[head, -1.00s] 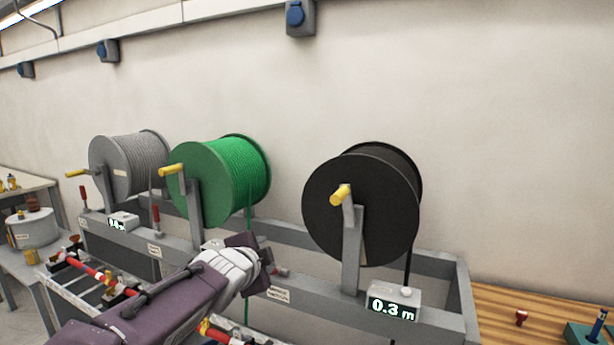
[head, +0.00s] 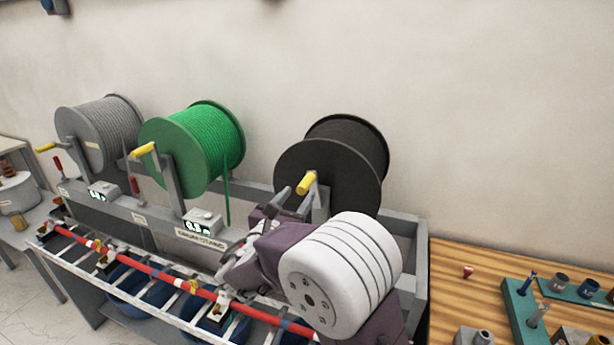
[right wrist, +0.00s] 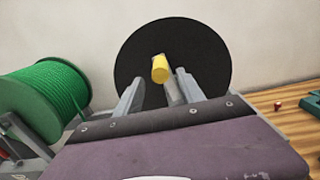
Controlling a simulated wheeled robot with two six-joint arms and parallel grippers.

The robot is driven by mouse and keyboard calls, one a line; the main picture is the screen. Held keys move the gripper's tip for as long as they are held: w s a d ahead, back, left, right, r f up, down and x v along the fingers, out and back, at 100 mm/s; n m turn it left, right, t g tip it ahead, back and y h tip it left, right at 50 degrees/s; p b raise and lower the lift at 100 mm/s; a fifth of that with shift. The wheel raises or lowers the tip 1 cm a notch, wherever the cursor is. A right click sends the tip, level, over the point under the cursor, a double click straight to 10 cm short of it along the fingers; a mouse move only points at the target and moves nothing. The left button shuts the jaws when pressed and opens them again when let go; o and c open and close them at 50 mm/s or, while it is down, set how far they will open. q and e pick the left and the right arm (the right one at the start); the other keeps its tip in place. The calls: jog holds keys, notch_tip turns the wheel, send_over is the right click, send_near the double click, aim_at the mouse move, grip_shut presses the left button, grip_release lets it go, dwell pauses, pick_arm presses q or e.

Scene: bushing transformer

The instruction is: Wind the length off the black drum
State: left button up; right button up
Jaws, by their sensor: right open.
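The black drum (head: 345,150) stands upright on its grey stand, with a yellow crank handle (head: 307,183) on its near face. In the right wrist view the black drum (right wrist: 200,50) is straight ahead, and its yellow handle (right wrist: 160,68) shows between the fingers. My right gripper (head: 288,200) is open and just in front of the handle; it also shows in the right wrist view (right wrist: 159,92). I cannot tell whether a finger touches the handle. My right arm hides the black drum's length counter and its cable end. My left gripper is not in view.
A green drum (head: 200,150) and a grey drum (head: 100,135) stand to the left on the same stand. A red bar (head: 150,268) runs along a rack in front, with blue bins (head: 130,285) below. A wooden bench (head: 455,290) with fittings is at the right.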

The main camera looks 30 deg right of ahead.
aim_at(309, 181)
jog(key=w+d+p, duration=0.1)
jog(key=w+d+r+p, duration=0.1)
jog(key=d, duration=0.1)
jog(key=shift+w+d+p, duration=0.15)
jog(key=shift+w+p, duration=0.05)
jog(key=shift+p, duration=0.15)
jog(key=x, duration=0.1)
jog(key=p+x, duration=0.1)
jog(key=x, duration=0.2)
jog(key=shift+w+d+f, duration=0.1)
jog(key=shift+w+f, duration=0.1)
jog(key=shift+f, duration=0.2)
jog(key=shift+w+d+f, duration=0.1)
jog(key=shift+w+d, duration=0.05)
jog(key=shift+d, duration=0.1)
jog(key=shift+a, duration=0.2)
jog(key=shift+s+a, duration=0.1)
jog(key=shift+s, duration=0.15)
jog(key=shift+c, duration=1.3)
grip_shut()
